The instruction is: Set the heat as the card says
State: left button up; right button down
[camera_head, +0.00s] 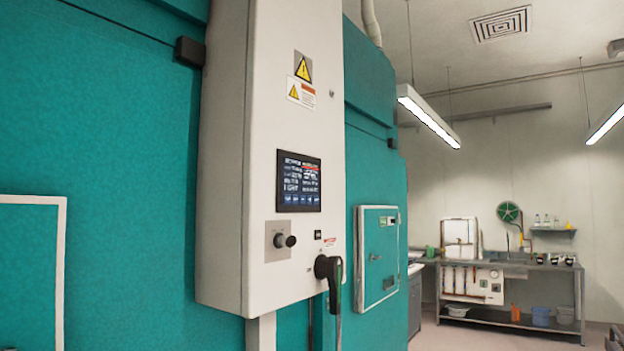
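A white control cabinet (225,190) is fixed to the teal chamber wall. On its front is a dark touch screen (299,182) with rows of white text, too small to read for sure, and blue buttons along the bottom. I cannot make out a card with a heat setting. Neither of my grippers is in view.
Teal chamber walls (100,130) flank the cabinet. A teal hatch (378,235) with a small display sits to its right. A metal bench (510,268) with a sink, bottles and bins stands at the back right. Some pale floor shows in front of the bench.

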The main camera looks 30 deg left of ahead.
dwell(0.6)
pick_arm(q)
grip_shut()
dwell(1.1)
